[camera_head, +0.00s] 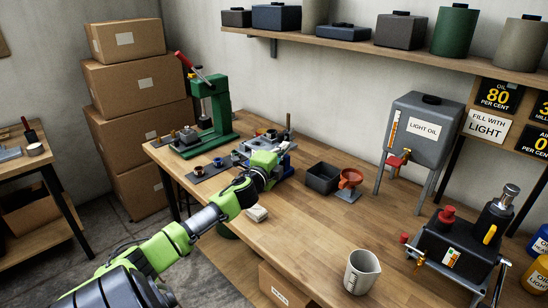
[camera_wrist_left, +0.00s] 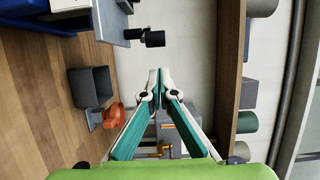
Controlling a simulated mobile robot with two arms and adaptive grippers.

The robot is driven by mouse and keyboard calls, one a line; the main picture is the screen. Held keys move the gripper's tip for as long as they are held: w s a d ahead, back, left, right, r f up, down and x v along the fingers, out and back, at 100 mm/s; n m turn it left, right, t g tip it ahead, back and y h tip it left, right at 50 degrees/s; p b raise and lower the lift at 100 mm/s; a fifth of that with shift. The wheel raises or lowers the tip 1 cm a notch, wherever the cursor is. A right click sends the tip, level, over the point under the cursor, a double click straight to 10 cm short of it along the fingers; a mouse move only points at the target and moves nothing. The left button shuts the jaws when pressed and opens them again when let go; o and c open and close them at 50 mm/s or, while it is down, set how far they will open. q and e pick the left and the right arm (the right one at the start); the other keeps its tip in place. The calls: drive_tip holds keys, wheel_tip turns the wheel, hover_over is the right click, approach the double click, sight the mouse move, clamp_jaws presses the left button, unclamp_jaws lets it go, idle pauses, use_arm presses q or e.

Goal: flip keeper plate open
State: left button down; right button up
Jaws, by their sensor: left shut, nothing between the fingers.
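My left arm comes in from the lower left in the head view, and its gripper (camera_head: 262,170) is over the far part of the workbench, in front of a blue-and-grey fixture (camera_head: 286,163). In the left wrist view the two teal-and-white fingers (camera_wrist_left: 158,77) come together at the tips with nothing between them. A grey metal plate (camera_wrist_left: 111,20) on a blue body (camera_wrist_left: 40,22) and a black knob (camera_wrist_left: 154,39) show above and left of the fingertips, apart from them. I cannot tell which part is the keeper plate. My gripper hides part of the fixture. My right gripper is not in view.
A green press (camera_head: 219,112) stands behind the fixture. A light oil tank (camera_head: 421,128) stands at the back.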

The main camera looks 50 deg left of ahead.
use_arm(q)
drive_tip(key=shift+s+a+b+v, duration=0.1)
drive_tip(key=shift+a+b+v, duration=0.1)
drive_tip(key=shift+v, duration=0.65)
drive_tip(key=shift+s+a+b+v, duration=0.1)
drive_tip(key=shift+a+b+v, duration=0.05)
drive_tip(key=shift+v, duration=0.65)
drive_tip(key=shift+s+a+b+v, duration=0.1)
drive_tip(key=shift+a+b+v, duration=0.1)
drive_tip(key=shift+v, duration=0.65)
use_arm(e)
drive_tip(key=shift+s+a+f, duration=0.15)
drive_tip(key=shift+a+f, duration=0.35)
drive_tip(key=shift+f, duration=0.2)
use_arm(q)
drive_tip(key=shift+w+r, duration=0.1)
drive_tip(key=shift+r, duration=0.05)
